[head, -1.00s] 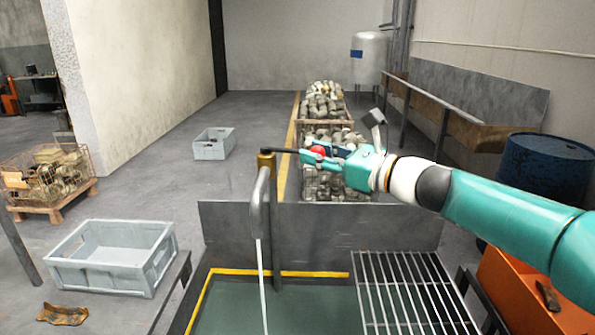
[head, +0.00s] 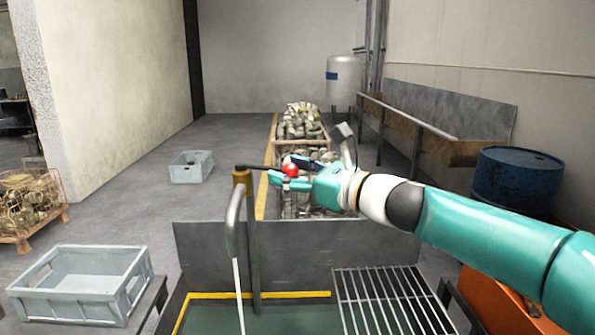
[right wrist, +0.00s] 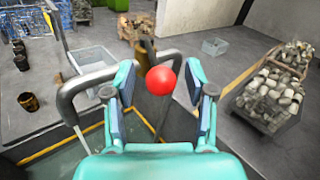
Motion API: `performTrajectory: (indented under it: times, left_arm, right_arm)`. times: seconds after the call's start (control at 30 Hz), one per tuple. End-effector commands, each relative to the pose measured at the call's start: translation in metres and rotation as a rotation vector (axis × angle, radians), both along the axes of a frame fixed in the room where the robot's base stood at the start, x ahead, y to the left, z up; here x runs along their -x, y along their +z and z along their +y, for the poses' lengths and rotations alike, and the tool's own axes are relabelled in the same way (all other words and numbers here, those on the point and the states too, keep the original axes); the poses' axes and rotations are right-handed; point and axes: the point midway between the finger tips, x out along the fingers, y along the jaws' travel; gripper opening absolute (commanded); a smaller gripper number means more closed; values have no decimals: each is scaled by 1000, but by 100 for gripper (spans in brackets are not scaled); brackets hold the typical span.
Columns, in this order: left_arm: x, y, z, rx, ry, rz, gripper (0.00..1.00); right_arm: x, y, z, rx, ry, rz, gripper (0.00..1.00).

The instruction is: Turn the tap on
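The tap has a brass valve (head: 241,180) on a grey post, with a curved grey spout (head: 233,222). A thin white stream hangs from the spout. A dark lever runs right from the valve to a red ball (head: 291,170). My right gripper (head: 283,169) comes in from the right, fingers pointing left, around the ball. In the right wrist view the red ball (right wrist: 160,80) sits between the spread fingers of my right gripper (right wrist: 160,88), with a gap on both sides. My left gripper is not in view.
Below the tap is a green basin with a yellow edge and a metal grate (head: 392,300) at right. A grey splash plate (head: 310,250) stands behind. A grey tub (head: 70,312) is at left, a blue drum (head: 516,185) at right. Crates of metal pieces stand beyond the gripper.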

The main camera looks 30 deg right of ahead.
Motion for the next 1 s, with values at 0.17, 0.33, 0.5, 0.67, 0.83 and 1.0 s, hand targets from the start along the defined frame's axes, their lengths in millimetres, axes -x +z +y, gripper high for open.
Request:
performTrajectory:
  times: [0.17, 0.33, 0.5, 0.67, 0.83, 1.0]
  left_arm:
    - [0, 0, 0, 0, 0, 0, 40]
    - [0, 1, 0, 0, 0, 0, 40]
    - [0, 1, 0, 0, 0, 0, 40]
    - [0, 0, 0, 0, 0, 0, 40]
    - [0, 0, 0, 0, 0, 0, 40]
    - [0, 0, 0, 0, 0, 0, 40]
  right_arm:
    - [0, 0, -1, 0, -2, 1, 55]
    - [8, 0, -5, 0, -4, 1, 55]
    - [33, 0, -14, 2, -8, 0, 55]
    - [65, 0, -25, 1, -9, 0, 55]
    - [94, -1, -34, 1, -8, 1, 55]
    - [111, -2, -40, -1, -5, 1, 55]
